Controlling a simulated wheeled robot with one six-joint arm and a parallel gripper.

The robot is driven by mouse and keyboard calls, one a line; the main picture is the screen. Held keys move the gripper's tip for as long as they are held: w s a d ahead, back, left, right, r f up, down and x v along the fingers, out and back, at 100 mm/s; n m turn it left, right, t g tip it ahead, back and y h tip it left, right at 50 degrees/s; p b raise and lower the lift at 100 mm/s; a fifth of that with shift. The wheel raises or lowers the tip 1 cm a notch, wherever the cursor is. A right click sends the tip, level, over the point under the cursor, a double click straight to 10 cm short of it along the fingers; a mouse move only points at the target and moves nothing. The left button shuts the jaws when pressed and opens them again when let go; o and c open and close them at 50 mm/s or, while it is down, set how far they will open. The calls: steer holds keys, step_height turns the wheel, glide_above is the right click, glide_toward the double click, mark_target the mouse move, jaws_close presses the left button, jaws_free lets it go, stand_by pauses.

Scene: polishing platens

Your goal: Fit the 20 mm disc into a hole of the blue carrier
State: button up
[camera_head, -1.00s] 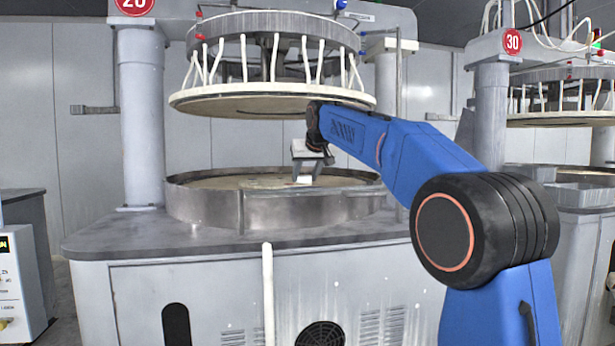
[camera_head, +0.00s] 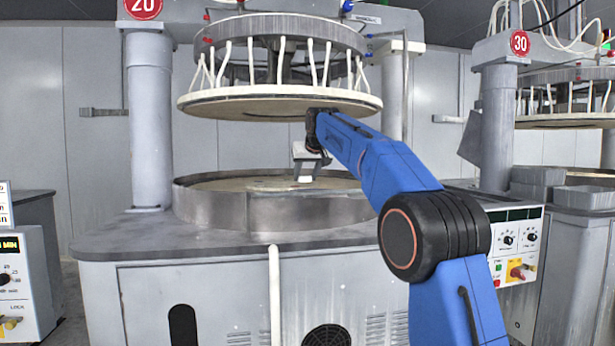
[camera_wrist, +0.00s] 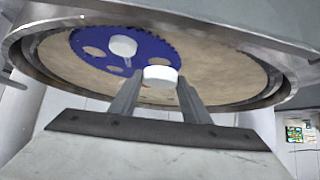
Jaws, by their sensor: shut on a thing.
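The blue carrier (camera_wrist: 96,66) lies on the tan platen in the wrist view, a toothed plate with several round holes. A white disc (camera_wrist: 123,46) is on the carrier at its far side; I cannot tell whether it sits in a hole. My gripper (camera_wrist: 158,88) is shut on another white disc (camera_wrist: 160,73), held between its fingertips in front of the carrier's near right edge. Its height above the platen is unclear. In the head view my gripper (camera_head: 305,177) hangs inside the lower basin, where the carrier is hard to make out.
The basin's metal rim (camera_head: 275,212) surrounds the platen (camera_wrist: 225,72). The large upper plate (camera_head: 280,104) with white hoses hangs close above my arm. A control panel (camera_head: 515,245) stands at the right, and another machine column (camera_head: 498,120) is behind it.

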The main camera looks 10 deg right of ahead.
steer(key=shift+w+a, duration=0.2)
steer(key=shift+w, duration=3.7)
steer(key=shift+s+f+x, duration=0.1)
steer(key=shift+f+x, duration=0.05)
steer(key=shift+x, duration=0.95)
steer(key=shift+s+f+x, duration=0.15)
steer(key=shift+x, duration=1)
steer(key=shift+f, duration=1.5)
steer(key=shift+f, duration=0.25)
steer(key=o, duration=1.1)
steer(key=shift+o, duration=0.2)
